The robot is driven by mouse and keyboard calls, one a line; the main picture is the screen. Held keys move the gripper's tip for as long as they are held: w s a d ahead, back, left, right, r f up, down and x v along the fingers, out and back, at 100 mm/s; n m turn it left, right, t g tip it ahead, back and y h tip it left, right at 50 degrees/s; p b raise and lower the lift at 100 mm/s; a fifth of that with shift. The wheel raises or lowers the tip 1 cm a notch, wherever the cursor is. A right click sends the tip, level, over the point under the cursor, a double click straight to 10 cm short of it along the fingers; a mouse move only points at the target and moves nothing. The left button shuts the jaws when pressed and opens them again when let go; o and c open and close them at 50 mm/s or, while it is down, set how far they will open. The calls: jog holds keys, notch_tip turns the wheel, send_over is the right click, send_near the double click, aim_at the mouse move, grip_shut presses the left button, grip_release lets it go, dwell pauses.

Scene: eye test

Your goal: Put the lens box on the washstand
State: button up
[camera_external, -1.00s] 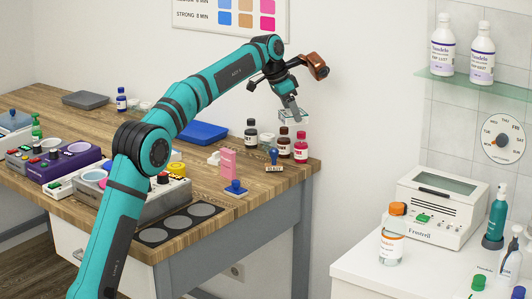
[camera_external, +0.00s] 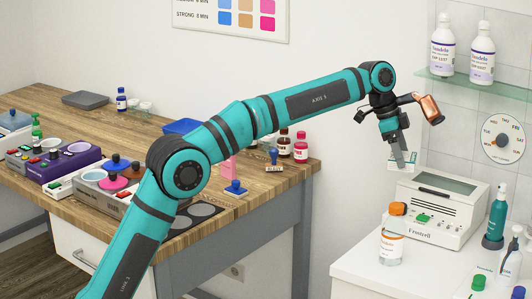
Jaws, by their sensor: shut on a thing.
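The lens box (camera_external: 397,168) is a small, pale, clear-looking box. My gripper (camera_external: 402,160) points down and is shut on it, partly hiding it. The box hangs in the air, in the picture just at the upper left of the white device. The washstand (camera_external: 352,267) is the white-topped unit at the lower right. The box appears above its back part, with a gap below; its exact depth is hard to tell.
On the washstand stand the white Frostcell device (camera_external: 436,212), an orange-capped bottle (camera_external: 391,246) and a teal pump bottle (camera_external: 496,215). More bottles crowd its front right. Its front left top is bare. A glass shelf (camera_external: 475,87) with two bottles hangs above.

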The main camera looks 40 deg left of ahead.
jog(key=s+d+m+g, duration=0.1)
jog(key=s+d+m, duration=0.1)
jog(key=s+d, duration=0.65)
jog(key=s+d+m+g, duration=0.15)
jog(key=s+d, duration=0.45)
jog(key=d, duration=0.6)
jog(key=shift+m+t, duration=0.25)
jog(key=shift+t, duration=0.2)
jog(key=shift+a+f, duration=0.2)
jog(key=shift+f, duration=8.15)
jog(key=shift+f, duration=0.15)
jog(key=o, duration=1)
jog(key=v, duration=1.2)
jog(key=shift+a, duration=0.15)
